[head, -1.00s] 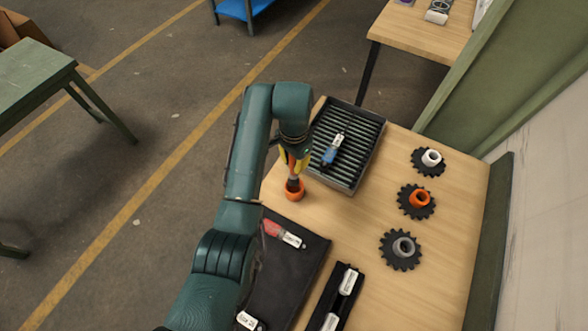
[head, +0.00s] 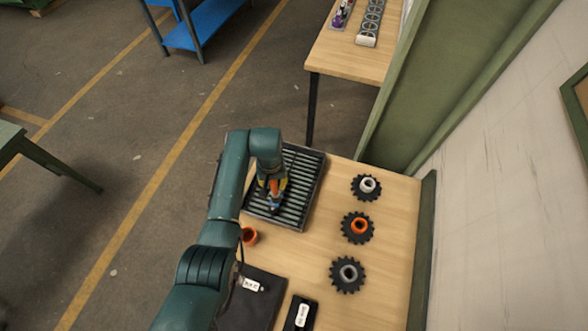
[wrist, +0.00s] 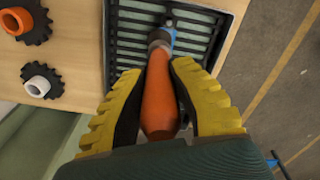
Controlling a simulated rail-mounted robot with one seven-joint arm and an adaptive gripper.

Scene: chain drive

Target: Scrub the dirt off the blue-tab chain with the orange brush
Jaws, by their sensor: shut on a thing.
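My gripper (head: 273,180) is shut on the orange brush, whose handle (wrist: 159,98) stands between the yellow finger pads in the wrist view. The brush points down over the slatted dark tray (head: 314,187). The blue-tab chain (wrist: 170,31) lies on the slats under the brush tip, and only bits of blue show past it. The brush end appears at or just above the chain; I cannot tell whether they touch. The dirt on the chain is hidden.
An orange cup (head: 249,237) stands beside the tray, empty of the brush. Three dark sprockets, with white (head: 367,185), orange (head: 358,226) and grey (head: 348,272) hubs, line the table's right side. A black mat (head: 254,305) and a black holder (head: 300,315) lie nearer.

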